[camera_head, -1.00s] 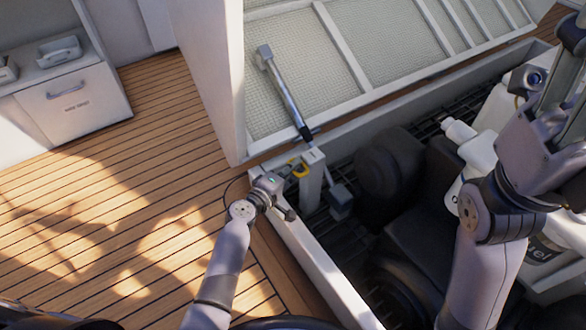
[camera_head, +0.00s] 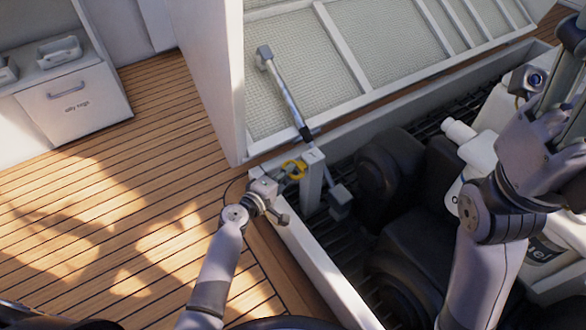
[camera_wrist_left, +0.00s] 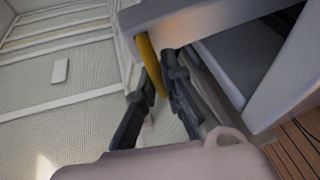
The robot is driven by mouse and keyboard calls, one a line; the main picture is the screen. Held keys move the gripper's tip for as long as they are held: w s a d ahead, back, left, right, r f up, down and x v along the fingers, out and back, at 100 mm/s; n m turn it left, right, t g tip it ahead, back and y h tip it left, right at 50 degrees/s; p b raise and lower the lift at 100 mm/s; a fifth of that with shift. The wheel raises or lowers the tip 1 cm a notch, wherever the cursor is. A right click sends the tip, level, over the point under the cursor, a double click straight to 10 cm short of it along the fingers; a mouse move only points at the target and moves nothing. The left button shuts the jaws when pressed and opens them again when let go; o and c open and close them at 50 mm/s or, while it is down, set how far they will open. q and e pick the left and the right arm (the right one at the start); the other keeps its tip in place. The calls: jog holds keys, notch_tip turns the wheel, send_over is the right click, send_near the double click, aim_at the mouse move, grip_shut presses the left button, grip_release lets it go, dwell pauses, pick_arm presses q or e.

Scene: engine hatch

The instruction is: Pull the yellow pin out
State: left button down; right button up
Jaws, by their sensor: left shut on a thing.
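The yellow pin (camera_head: 294,169) shows as a yellow loop beside the white post (camera_head: 312,178) at the hatch edge. In the left wrist view the yellow pin (camera_wrist_left: 148,62) is a yellow bar between my left gripper's fingers, beside a pale edge. My left gripper (camera_head: 281,181) is shut on the pin, just left of the post. Its dark fingers (camera_wrist_left: 160,82) lie on either side of the bar. How far the pin sits in the post is hidden. My right gripper (camera_head: 563,60) is at the upper right; its fingertips are unclear.
A grey strut (camera_head: 285,92) runs from the raised hatch lid (camera_head: 305,65) down by the post. The engine bay (camera_head: 400,165) holds dark machinery and a white bottle (camera_head: 478,150). Wooden deck (camera_head: 120,215) lies clear to the left, with a white cabinet (camera_head: 75,100) behind.

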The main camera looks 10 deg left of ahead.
pick_arm(q)
jog(key=shift+s+a+f, duration=0.25)
jog(key=shift+s+a, duration=0.85)
jog(key=shift+s, duration=0.15)
jog(key=c, duration=1.9)
grip_release()
jog(key=shift+o, duration=1.1)
jog(key=shift+w+r, duration=0.1)
jog(key=shift+r, duration=0.05)
jog(key=v, duration=1.2)
